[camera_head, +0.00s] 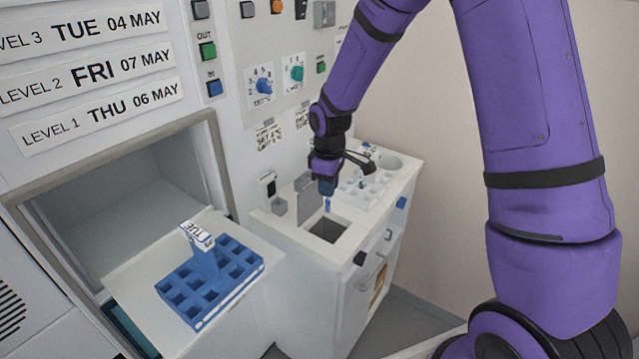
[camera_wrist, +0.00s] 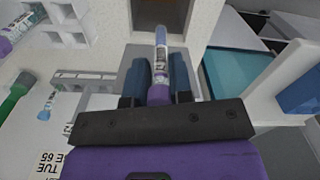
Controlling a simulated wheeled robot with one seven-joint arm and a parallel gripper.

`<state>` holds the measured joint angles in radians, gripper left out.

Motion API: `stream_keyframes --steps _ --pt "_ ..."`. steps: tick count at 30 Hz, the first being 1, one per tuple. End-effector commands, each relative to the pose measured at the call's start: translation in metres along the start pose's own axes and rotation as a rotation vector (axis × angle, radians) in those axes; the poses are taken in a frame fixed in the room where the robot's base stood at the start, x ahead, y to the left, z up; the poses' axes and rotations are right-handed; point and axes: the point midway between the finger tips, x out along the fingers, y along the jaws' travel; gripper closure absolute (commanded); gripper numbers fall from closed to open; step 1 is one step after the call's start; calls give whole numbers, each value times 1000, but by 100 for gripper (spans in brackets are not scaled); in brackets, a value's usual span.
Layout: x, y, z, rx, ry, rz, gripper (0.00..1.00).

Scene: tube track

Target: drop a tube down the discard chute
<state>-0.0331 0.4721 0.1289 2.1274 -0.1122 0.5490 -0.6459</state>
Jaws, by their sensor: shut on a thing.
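My gripper (camera_head: 327,190) is shut on a tube above the white counter. In the wrist view the tube (camera_wrist: 161,48) lies between the two blue fingers (camera_wrist: 159,82), with its purple cap near the palm and its pale labelled body pointing away. In the head view the tube's end (camera_head: 327,204) shows below the fingers. A dark square opening (camera_head: 328,231) in the counter top, which looks like the discard chute, is just in front of and below the tube. It also shows at the top of the wrist view (camera_wrist: 165,12). The tube looks outside the opening.
A grey plate (camera_head: 305,200) stands behind the opening. A white rack (camera_head: 352,200) with tubes is at the counter's back right. A blue rack (camera_head: 210,284) with a "TUE" tag sits on a white tray at left. The panel wall with knobs and buttons rises behind.

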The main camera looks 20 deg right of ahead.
Motion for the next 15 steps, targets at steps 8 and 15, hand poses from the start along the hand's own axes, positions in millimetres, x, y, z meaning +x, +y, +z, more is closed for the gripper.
stream_keyframes --steps 8,15 --pt "13 0 0 -2 0 0 93" --pt "32 0 0 -2 -1 -1 93"
